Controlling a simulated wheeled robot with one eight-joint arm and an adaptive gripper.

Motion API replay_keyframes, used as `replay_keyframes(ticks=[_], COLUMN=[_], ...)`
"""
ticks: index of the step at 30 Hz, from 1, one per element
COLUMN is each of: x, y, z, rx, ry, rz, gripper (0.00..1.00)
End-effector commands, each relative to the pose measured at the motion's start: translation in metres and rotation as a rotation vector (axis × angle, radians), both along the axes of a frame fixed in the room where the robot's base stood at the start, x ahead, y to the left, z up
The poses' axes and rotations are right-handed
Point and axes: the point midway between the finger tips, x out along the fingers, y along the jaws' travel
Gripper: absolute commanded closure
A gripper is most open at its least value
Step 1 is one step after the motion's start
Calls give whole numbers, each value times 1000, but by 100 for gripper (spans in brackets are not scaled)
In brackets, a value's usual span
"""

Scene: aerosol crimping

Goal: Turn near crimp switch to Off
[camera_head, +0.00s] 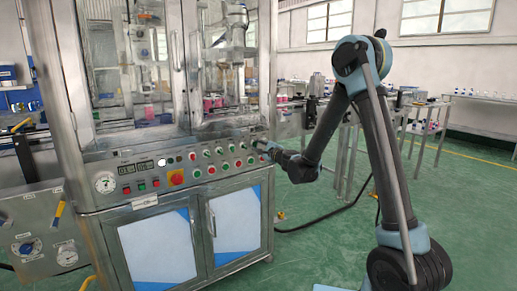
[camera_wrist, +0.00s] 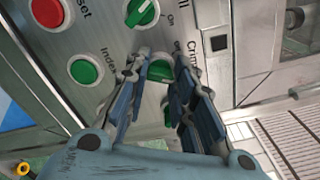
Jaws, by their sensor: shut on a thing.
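The crimp switch, a green knob (camera_wrist: 160,71), sits on the metal control panel beside the partly hidden label "Crim". My gripper (camera_wrist: 162,62) reaches the panel with one finger on each side of this knob, shut on it. The fingers hide the knob's sides, and I cannot tell which way it points. In the head view my gripper (camera_head: 266,148) is at the right end of the panel's upper row, and hides the knob there. A second green patch (camera_wrist: 168,115) shows between the fingers; I cannot tell what it is.
Another green rotary switch (camera_wrist: 142,12), marked "On", is close above. A green button (camera_wrist: 84,71) labelled "Index" and a red button (camera_wrist: 47,11) labelled "Reset" lie to the left. A red emergency stop (camera_head: 176,177) is further left on the panel. Green floor to the right is mostly open.

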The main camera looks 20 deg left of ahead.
Motion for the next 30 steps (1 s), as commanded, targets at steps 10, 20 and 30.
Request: replay_keyframes(ticks=[10, 20, 30], x=[-1, -2, -1], y=[0, 0, -1], z=[-1, -1, -2], rx=[-80, -266, -471], ry=[-93, -312, -550], rz=[2, 3, 0], gripper=[100, 100, 100])
